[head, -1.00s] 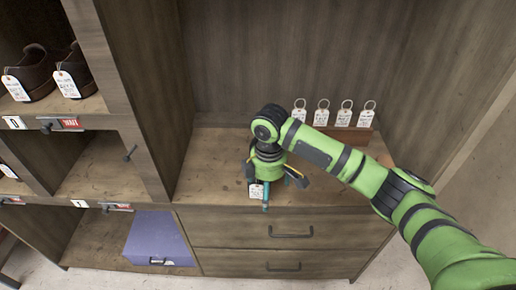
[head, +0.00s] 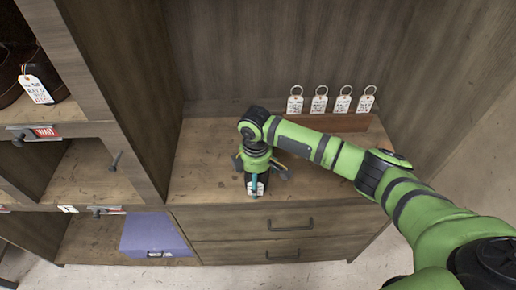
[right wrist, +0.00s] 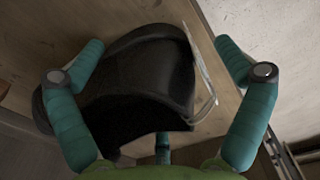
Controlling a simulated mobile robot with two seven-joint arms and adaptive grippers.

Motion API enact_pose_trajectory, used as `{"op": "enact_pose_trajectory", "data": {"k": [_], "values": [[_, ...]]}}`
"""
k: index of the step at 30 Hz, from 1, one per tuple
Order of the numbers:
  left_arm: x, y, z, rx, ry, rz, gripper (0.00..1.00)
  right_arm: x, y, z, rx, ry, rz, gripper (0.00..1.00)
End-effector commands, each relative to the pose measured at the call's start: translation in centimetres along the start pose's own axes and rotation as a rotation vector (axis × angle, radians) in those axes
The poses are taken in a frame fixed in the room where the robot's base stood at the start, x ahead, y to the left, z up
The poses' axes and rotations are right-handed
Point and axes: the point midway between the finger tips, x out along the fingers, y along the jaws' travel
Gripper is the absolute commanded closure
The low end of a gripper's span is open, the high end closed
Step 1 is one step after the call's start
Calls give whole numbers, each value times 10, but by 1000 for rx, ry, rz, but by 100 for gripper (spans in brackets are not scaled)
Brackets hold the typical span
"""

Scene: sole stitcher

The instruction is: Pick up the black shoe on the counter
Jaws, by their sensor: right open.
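The black shoe (right wrist: 135,80) lies on the wooden counter (head: 205,165). In the right wrist view it fills the space between my open teal fingers, with a white tag (right wrist: 203,75) at its right side. My right gripper (head: 260,184) is over the shoe and points down; it also shows in the right wrist view (right wrist: 165,120). Its fingers stand apart around the shoe; I cannot tell whether they touch it. In the head view the gripper hides most of the shoe, and the white tag shows at the counter's front. My left gripper is not in view.
Several white tags with rings (head: 320,101) stand in a wooden holder (head: 345,123) at the back. Shelves with brown shoes (head: 52,85) are at the left. A purple box (head: 155,233) sits low left. Drawers (head: 290,222) are below the counter.

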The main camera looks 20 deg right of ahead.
Motion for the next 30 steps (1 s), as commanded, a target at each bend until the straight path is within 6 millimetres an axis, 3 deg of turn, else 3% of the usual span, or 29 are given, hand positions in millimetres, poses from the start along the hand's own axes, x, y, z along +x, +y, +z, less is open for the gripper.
{"op": "enact_pose_trajectory", "data": {"k": [6, 12, 14, 15, 16, 30], "values": [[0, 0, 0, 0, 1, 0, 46, 1, 0, 0, -1, 1, 1, 0], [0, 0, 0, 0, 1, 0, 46, 1, 0, 0, -1, 0, 0, 80], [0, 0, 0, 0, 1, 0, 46, 2, 0, 0, -1, 0, 0, 83], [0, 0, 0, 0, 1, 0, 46, 2, 0, 0, -1, 0, 0, 13], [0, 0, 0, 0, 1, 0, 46, 2, 0, 0, -1, 0, 0, 1], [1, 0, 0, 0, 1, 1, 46, -4, 1, 0, -1, 2, 2, 0]]}}
